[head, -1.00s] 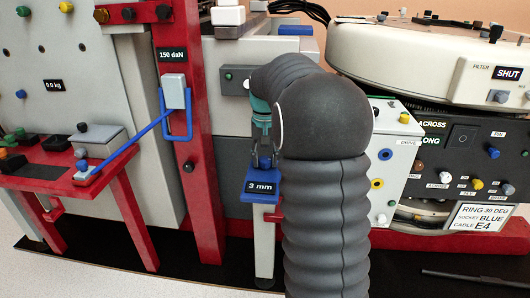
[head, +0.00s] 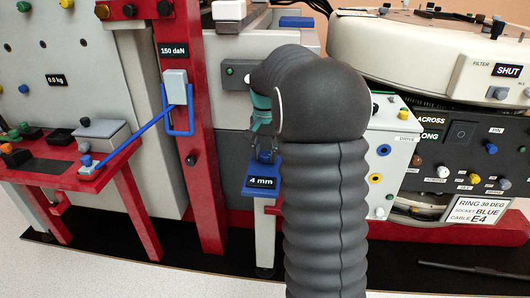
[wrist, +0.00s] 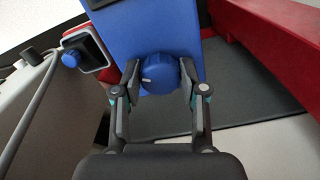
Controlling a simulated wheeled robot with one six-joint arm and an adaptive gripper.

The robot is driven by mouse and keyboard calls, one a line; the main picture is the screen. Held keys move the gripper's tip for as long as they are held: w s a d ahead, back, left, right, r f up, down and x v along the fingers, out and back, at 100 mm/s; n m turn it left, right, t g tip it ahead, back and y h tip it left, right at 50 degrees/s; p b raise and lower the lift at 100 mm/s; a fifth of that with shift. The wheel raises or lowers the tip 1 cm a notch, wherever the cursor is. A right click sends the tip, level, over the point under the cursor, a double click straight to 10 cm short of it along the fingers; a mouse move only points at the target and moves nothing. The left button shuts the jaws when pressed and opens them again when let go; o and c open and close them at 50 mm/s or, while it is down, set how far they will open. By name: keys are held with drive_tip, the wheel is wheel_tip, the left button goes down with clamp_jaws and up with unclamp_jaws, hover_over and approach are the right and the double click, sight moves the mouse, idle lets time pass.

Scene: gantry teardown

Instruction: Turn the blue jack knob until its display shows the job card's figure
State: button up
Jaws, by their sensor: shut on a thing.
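The blue jack knob (wrist: 159,73) sits on the blue jack head (wrist: 165,25) in the wrist view, with a white mark on its left side. My gripper (wrist: 160,92) is shut on the knob, one finger on each side. In the head view my gripper (head: 265,150) comes down on the jack from above, and the knob is mostly hidden behind the fingers. The jack's display (head: 261,182) reads 4 mm. The visible white card (head: 479,210) at the right reads RING 30 DEG, SOCKET BLUE, CABLE E4; no millimetre figure shows on it.
A red upright (head: 190,130) labelled 150 daN, with a blue handle (head: 178,129), stands left of the jack. A red side table (head: 60,175) is further left. A white DRIVE box (head: 392,150) and a black control panel (head: 460,150) stand right of my arm.

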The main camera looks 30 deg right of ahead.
sight(265, 153)
drive_tip(key=shift+w, duration=0.1)
drive_tip(key=o, duration=1.1)
drive_tip(key=shift+o, duration=0.2)
wheel_tip(265, 153, up, 12)
